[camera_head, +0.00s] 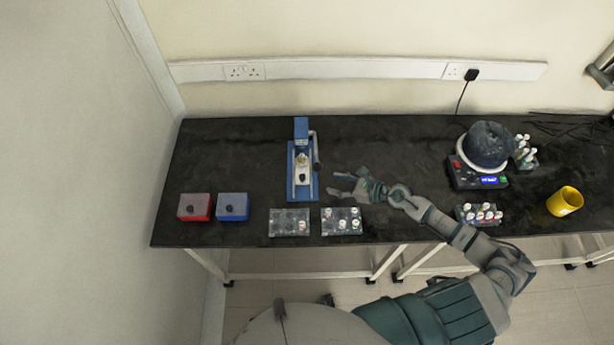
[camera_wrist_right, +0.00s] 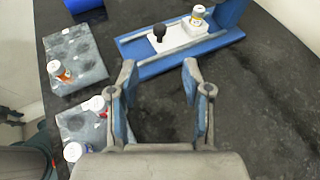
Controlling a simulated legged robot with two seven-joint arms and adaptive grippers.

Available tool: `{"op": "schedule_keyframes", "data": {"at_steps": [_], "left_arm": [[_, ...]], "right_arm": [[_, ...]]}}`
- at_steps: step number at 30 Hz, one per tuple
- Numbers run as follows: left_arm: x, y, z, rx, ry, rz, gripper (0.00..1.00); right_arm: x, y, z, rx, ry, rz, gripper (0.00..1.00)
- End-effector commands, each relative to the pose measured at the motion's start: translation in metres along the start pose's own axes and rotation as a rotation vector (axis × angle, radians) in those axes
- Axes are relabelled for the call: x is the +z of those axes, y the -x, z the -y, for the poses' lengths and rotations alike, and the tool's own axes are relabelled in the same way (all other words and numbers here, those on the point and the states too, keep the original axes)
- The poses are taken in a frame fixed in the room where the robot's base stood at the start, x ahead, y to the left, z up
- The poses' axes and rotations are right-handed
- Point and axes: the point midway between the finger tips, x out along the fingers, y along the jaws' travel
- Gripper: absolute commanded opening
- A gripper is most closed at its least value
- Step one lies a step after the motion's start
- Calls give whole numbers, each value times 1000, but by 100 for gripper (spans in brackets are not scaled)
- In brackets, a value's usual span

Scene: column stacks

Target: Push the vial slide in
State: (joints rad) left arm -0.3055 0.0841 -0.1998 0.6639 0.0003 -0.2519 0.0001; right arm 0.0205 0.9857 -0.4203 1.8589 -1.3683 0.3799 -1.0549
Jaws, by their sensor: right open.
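The vial slide (camera_wrist_right: 165,45) is a white plate with a black knob (camera_wrist_right: 159,31) on a blue press base (camera_wrist_right: 137,46). A vial (camera_wrist_right: 197,14) with an orange label stands on the slide. In the head view the blue press (camera_head: 301,130) stands left of the middle of the table, with the slide (camera_head: 303,171) near its front and the knob towards the front edge. My right gripper (camera_head: 338,184) is open and empty, to the right of the press's front part. It also shows in the right wrist view (camera_wrist_right: 160,75), apart from the knob. My left gripper is out of view.
Two vial racks (camera_head: 289,222) (camera_head: 341,221) lie in front of the press. A red box (camera_head: 194,207) and a blue box (camera_head: 232,206) stand front left. A device with a dark bowl (camera_head: 487,145) and a yellow mug (camera_head: 564,201) are right. The table behind my right gripper is clear.

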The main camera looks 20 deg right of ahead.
Motion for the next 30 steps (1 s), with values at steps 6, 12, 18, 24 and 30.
{"op": "schedule_keyframes", "data": {"at_steps": [6, 12, 18, 24, 30], "left_arm": [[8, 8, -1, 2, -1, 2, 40], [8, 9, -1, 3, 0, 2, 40], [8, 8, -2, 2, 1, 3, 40], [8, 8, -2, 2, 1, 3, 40], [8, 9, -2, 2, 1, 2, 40]], "right_arm": [[4, -54, 1, -2, -1, 6, 49], [4, -94, -1, 0, -1, 3, 49], [2, -114, 0, -1, 0, 3, 49], [1, -118, 0, -1, 0, 1, 49], [1, -117, 0, -2, 0, 2, 34]]}}
